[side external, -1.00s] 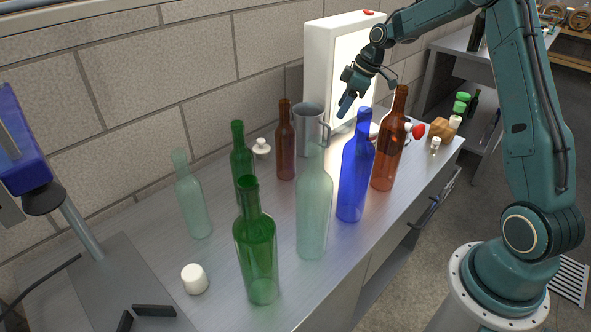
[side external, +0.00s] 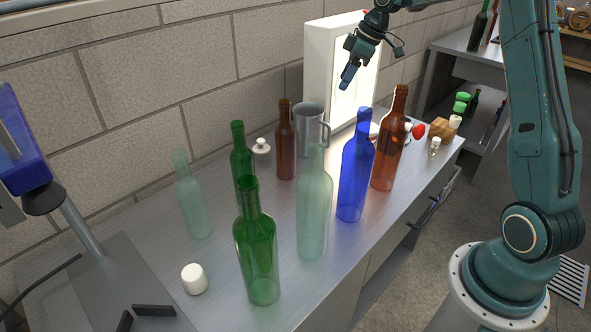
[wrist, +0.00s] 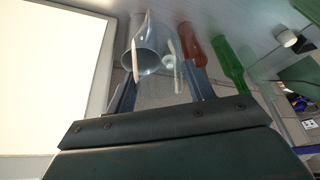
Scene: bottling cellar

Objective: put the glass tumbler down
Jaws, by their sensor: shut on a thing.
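My gripper (side external: 347,79) is high in the air in front of the lit white panel, above the bench and pointing down. In the wrist view its two fingers (wrist: 155,48) are apart, closed on a clear, barely visible thing, which I take to be the glass tumbler (wrist: 157,74). Its outline is faint, and it overlaps the grey metal jug behind it. In the side view I cannot make out the tumbler against the bright panel.
The grey jug (side external: 309,128) stands near the wall beside a brown bottle (side external: 285,150). Green (side external: 258,255), pale (side external: 313,210), blue (side external: 354,180) and amber (side external: 388,155) bottles crowd the bench. Bare bench (side external: 150,225) shows left of the bottles.

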